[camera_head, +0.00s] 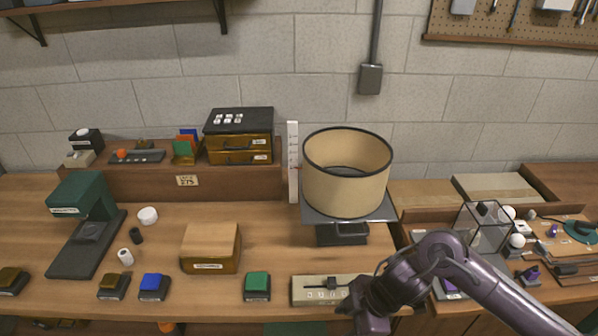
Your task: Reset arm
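My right arm, dark purple, comes in from the lower right and bends at an elbow-like joint. Its gripper end (359,306) is low in the camera_head view, at the right end of a beige slider box (303,291). The fingers are too dark and small to make out, so I cannot tell whether they are open or shut, or whether they touch the box. My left arm and gripper are not in view. A tan lampshade (346,185) with dark rims sits upright on a grey plate stand (342,233) behind the slider box.
A wooden block box (210,247), blue (154,285) and green (257,284) button blocks and a green press-like device (85,195) stand at left. A glass case (483,228) and trays of small parts are at right. Bare tabletop lies between the wooden box and the stand.

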